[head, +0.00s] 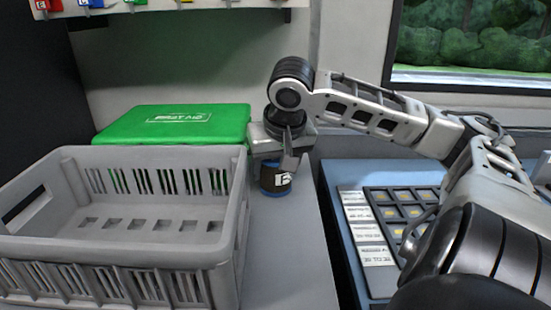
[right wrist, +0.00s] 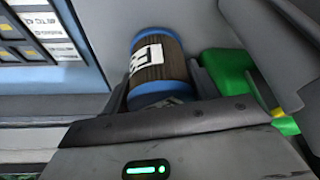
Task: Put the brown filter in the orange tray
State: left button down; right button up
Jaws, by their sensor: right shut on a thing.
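The brown filter (head: 273,179) is a short cylinder with blue ends and a white label. It is upright on the grey counter, or just above it; I cannot tell which. My right gripper (head: 281,160) comes down over it from above and is shut on it. In the right wrist view the filter (right wrist: 158,66) sits between the two fingers of the gripper (right wrist: 165,92). My left gripper is not in view. No orange tray shows in either view.
A grey slatted crate (head: 130,250), empty inside, stands left of the filter. A green first aid box (head: 175,122) lies behind it. A blue panel with keys (head: 385,215) is to the right. Bare counter (head: 285,265) lies in front of the filter.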

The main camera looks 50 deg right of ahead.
jog(key=shift+f, duration=0.15)
jog(key=o, duration=0.7)
jog(key=shift+o, duration=0.2)
